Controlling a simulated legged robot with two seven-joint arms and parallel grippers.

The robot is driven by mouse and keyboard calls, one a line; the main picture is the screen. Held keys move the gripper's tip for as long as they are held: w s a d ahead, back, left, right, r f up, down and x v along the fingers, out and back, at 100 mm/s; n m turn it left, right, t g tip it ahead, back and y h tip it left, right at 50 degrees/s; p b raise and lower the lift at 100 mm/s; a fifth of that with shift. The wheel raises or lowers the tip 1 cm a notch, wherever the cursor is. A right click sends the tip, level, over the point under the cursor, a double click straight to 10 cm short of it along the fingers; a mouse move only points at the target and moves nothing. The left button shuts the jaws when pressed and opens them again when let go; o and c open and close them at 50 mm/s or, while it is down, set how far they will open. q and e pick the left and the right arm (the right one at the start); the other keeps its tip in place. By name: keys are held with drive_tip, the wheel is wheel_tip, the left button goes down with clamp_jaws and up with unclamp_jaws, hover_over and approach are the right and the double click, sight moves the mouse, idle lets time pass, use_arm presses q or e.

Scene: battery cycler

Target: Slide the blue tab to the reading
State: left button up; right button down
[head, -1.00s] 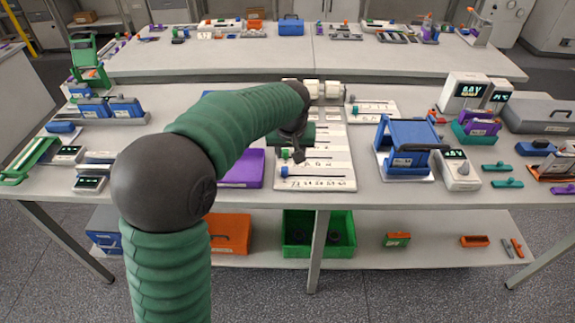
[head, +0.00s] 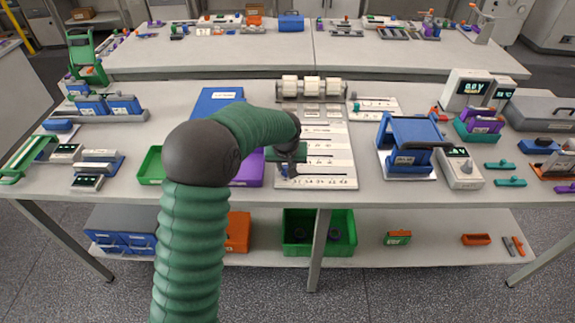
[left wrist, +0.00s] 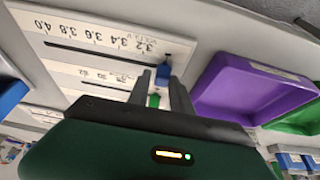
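A white scale board (head: 338,168) with several slider rows lies on the near bench. The blue tab (left wrist: 178,72) shows in the left wrist view on the slot of the row marked in volts, at the 3.2 end, slightly beyond that number. In the head view the blue tab is mostly hidden by my left gripper (head: 289,168), which is over the left end of the nearest rows. In the left wrist view my left gripper (left wrist: 160,77) has its fingers apart, pointing toward the blue tab; whether they touch it is unclear. My right gripper is out of view.
A green tab (left wrist: 153,100) is on the neighbouring row, seen between my fingers. A purple tray (head: 247,170) lies left of the board. A blue frame (head: 408,140) and a meter (head: 462,172) with a display stand to the right; the reading is too small to tell.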

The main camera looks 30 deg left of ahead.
use_arm(q)
drive_tip(key=shift+a+f, duration=0.15)
drive_tip(key=shift+a, duration=0.35)
clamp_jaws()
drive_tip(key=shift+d, duration=0.3)
idle(0.3)
